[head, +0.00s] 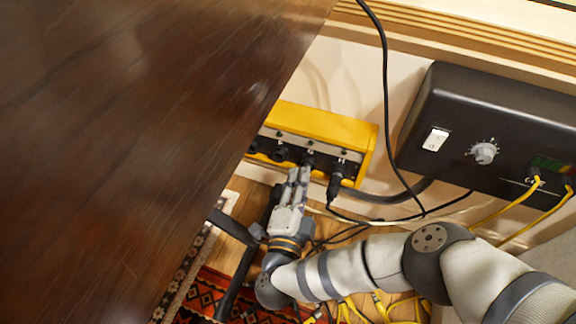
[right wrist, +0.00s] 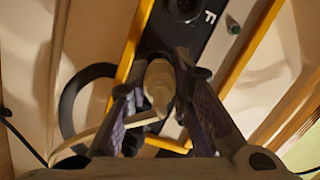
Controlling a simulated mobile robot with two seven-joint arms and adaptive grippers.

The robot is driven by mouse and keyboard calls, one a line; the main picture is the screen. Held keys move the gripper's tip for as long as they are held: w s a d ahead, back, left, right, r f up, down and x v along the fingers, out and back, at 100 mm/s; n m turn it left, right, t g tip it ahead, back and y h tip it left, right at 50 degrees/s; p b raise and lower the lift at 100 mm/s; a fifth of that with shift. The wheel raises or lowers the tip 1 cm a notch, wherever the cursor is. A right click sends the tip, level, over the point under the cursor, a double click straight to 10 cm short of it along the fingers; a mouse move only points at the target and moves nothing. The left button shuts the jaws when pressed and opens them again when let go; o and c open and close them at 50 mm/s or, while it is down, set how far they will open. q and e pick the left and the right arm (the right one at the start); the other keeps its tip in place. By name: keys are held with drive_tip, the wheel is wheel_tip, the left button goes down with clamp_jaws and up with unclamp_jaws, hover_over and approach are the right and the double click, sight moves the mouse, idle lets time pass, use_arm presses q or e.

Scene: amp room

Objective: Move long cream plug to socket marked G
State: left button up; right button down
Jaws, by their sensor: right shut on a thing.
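My right gripper (head: 299,176) reaches up to the black front panel of the yellow socket box (head: 318,120) in the head view. In the right wrist view the right gripper (right wrist: 163,92) is shut on the cream plug (right wrist: 159,84), with one finger on each side. A pale cable (right wrist: 92,138) runs off left from beside it. The plug points at the panel; I cannot tell whether it sits in a socket. A dark socket (right wrist: 187,7) beside the letter F shows above it. I cannot see a letter G. My left gripper is not in view.
A black plug (head: 335,187) with a black cable hangs at the box's right end. A dark wooden tabletop (head: 130,130) covers the left. A black amp box (head: 480,140) with yellow cables is at right. Yellow and black cables lie on the floor below.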

drive_tip(key=shift+w+d, duration=0.2)
drive_tip(key=shift+w, duration=0.35)
idle(0.4)
drive_tip(key=c, duration=1.4)
unclamp_jaws()
drive_tip(key=shift+o, duration=0.2)
drive_tip(key=shift+s+a, duration=0.1)
